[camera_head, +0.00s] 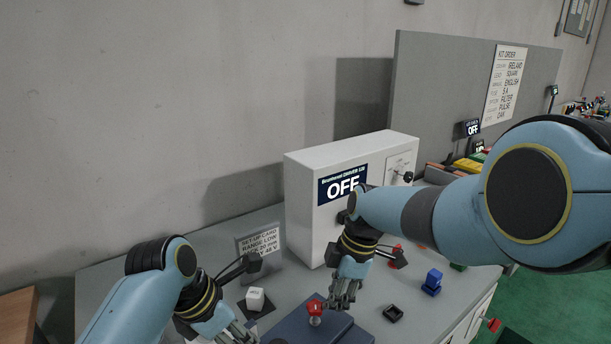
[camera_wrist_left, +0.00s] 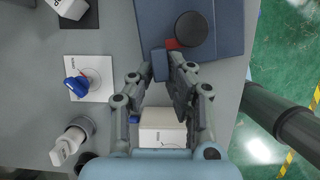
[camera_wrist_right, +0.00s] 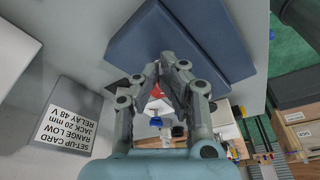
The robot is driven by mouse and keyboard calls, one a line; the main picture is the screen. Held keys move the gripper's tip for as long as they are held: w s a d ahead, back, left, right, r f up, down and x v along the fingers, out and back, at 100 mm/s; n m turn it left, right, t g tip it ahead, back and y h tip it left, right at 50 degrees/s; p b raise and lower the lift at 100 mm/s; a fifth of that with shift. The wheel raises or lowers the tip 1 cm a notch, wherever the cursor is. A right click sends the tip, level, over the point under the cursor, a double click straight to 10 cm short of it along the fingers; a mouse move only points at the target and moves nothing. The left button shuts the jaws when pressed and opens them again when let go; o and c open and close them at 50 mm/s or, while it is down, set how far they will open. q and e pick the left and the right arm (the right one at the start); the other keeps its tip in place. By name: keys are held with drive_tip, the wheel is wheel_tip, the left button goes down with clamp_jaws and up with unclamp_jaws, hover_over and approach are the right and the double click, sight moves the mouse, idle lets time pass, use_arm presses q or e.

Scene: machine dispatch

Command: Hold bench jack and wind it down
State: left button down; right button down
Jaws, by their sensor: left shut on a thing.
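The bench jack (camera_head: 300,324) appears to be the dark blue stepped body at the bottom of the head view. Its blue surface fills the top of the left wrist view (camera_wrist_left: 225,45) and shows in the right wrist view (camera_wrist_right: 150,38). My left gripper (camera_head: 243,333) is at the body's left side. In the left wrist view its fingers close on a small blue block (camera_wrist_left: 159,63) at the jack's edge. My right gripper (camera_head: 345,297) points down just right of the red knob; its fingertips look close together, and their grip is unclear.
A white cabinet marked OFF (camera_head: 305,200) stands behind. A set-up card (camera_head: 260,243) and a white cube (camera_head: 255,298) are at left. My right arm crosses the right side.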

drive_tip(key=shift+a, duration=0.15)
drive_tip(key=shift+w+a+r, duration=0.25)
drive_tip(key=shift+r, duration=0.3)
wheel_tip(320, 180, up, 6)
drive_tip(key=s+f, duration=0.1)
drive_tip(key=s, duration=0.1)
drive_tip(key=shift+w+d+f, duration=0.1)
drive_tip(key=shift+d+f, duration=0.05)
drive_tip(key=shift+f, duration=1.4)
drive_tip(key=shift+w+d+f, duration=0.1)
drive_tip(key=shift+f, duration=1.45)
drive_tip(key=shift+a, duration=0.15)
drive_tip(key=shift+s+d, duration=0.1)
drive_tip(key=shift+d, duration=0.15)
drive_tip(key=a+v, duration=0.1)
drive_tip(key=v, duration=0.4)
drive_tip(key=shift+r, duration=0.55)
